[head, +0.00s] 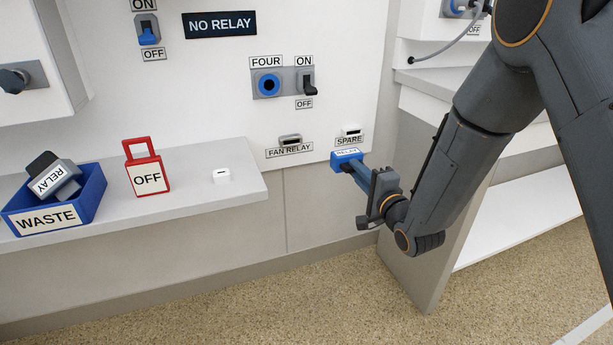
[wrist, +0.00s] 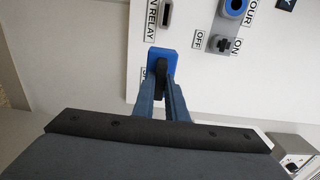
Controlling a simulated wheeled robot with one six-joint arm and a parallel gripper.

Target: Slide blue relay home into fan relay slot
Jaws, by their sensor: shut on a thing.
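The blue relay (head: 346,156) is held between the fingertips of my gripper (head: 354,168), which is shut on it. In the head view it sits just below the SPARE label, right of and lower than the fan relay slot (head: 290,140). The slot is an empty-looking dark opening in a grey housing. In the wrist view the blue relay (wrist: 170,54) is at the tips of my gripper (wrist: 162,78), beside the fan relay slot (wrist: 166,14). I cannot tell whether the relay touches the panel.
The spare slot (head: 351,130) is right of the fan relay slot.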

